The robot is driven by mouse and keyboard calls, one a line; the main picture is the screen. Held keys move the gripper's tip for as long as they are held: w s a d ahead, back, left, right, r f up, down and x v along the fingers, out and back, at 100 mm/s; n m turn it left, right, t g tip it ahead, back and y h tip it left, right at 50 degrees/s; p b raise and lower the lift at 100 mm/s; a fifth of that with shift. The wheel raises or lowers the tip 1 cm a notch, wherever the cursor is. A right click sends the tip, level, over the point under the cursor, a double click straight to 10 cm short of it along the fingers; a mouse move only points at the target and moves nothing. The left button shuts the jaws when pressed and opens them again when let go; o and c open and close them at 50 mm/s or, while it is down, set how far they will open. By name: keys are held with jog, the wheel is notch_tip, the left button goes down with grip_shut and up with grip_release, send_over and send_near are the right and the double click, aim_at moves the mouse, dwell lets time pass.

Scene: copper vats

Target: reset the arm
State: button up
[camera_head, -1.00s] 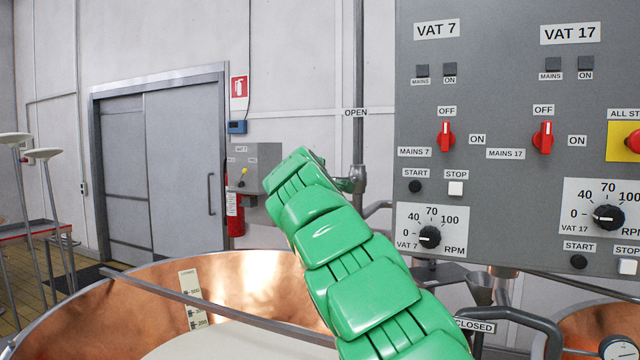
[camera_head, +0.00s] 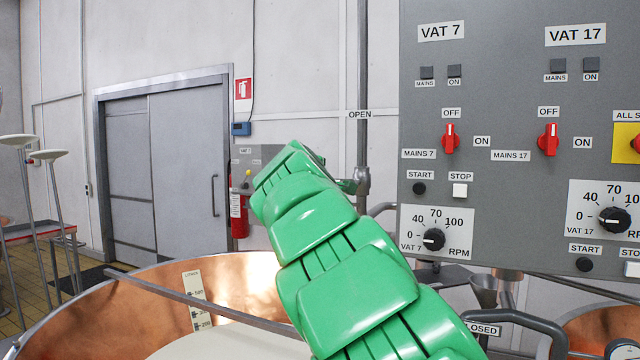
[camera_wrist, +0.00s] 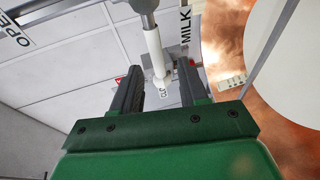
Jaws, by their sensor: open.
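My green arm (camera_head: 340,275) rises from the lower right of the head view and reaches over the vat toward the back wall. Its far end hides my gripper there. In the wrist view my gripper (camera_wrist: 160,72) is open, with two dark fingers apart. A white-sleeved lever or pipe end (camera_wrist: 157,50) shows in the gap between the fingers. I see nothing clamped, and I cannot tell how far beyond the fingertips that part lies.
The copper vat (camera_head: 240,283) lies below my arm, with a metal bar (camera_head: 200,302) across it. The grey control panel (camera_head: 510,200) stands close on the right. A vertical pipe (camera_head: 362,80) with a valve is behind the arm. A sliding door (camera_head: 185,160) is at the back left.

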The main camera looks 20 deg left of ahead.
jog(key=shift+s+r, duration=0.1)
jog(key=shift+s, duration=0.15)
dwell(0.5)
